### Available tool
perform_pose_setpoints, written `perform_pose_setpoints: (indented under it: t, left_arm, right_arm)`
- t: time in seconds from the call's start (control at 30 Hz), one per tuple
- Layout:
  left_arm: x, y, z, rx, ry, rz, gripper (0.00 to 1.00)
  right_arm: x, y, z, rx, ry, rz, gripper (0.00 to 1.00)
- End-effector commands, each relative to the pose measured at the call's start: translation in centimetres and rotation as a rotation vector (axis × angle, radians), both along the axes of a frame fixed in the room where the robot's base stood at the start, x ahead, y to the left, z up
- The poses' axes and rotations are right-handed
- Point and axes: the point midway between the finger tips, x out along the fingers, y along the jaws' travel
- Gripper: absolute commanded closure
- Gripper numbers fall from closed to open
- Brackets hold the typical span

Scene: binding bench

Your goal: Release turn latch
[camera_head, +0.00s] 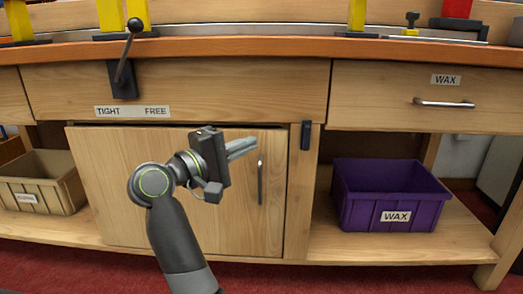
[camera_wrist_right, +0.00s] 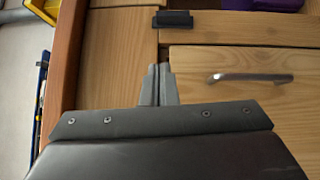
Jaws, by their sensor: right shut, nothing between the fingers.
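A small black latch (camera_head: 306,135) sits upright on the wooden post just right of the cabinet door (camera_head: 110,180). It also shows near the top of the right wrist view (camera_wrist_right: 172,19), clear of the door's edge. The door looks closed and has a vertical metal handle (camera_head: 260,182). My right gripper (camera_head: 255,145) is shut and empty, in front of the door's upper right part, left of the latch and apart from it. In the right wrist view its closed fingers (camera_wrist_right: 158,68) point toward the latch. My left gripper is not in view.
A black lever (camera_head: 125,60) with a ball knob points up above the TIGHT/FREE label (camera_head: 132,112). A purple WAX bin (camera_head: 385,195) stands on the right shelf, a tan bin (camera_head: 40,182) on the left. The WAX drawer (camera_head: 365,97) is closed. The bench edge (camera_head: 250,48) overhangs.

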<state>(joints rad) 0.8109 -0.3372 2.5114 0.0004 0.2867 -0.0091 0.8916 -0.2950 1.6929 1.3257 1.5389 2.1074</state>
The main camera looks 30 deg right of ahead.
Motion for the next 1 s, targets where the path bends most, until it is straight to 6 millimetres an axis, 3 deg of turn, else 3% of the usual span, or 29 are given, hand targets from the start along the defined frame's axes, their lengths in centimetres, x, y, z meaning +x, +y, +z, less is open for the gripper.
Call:
perform_pose_setpoints:
  t: [0.2,0.73,0.87,1.0]
  left_arm:
    - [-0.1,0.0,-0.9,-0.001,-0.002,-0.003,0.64]
    - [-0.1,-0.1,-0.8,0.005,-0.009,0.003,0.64]
    - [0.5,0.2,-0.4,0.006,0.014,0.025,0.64]
    - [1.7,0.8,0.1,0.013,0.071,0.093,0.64]
  right_arm:
    - [-0.4,1.8,0.0,0.0,0.001,0.0,1.0]
    - [-0.5,1.8,0.1,-0.002,0.003,-0.003,1.0]
    - [-1.5,0.5,0.5,-0.05,0.071,-0.055,1.0]
    - [-4.9,-2.9,1.6,-0.191,0.296,-0.225,1.0]
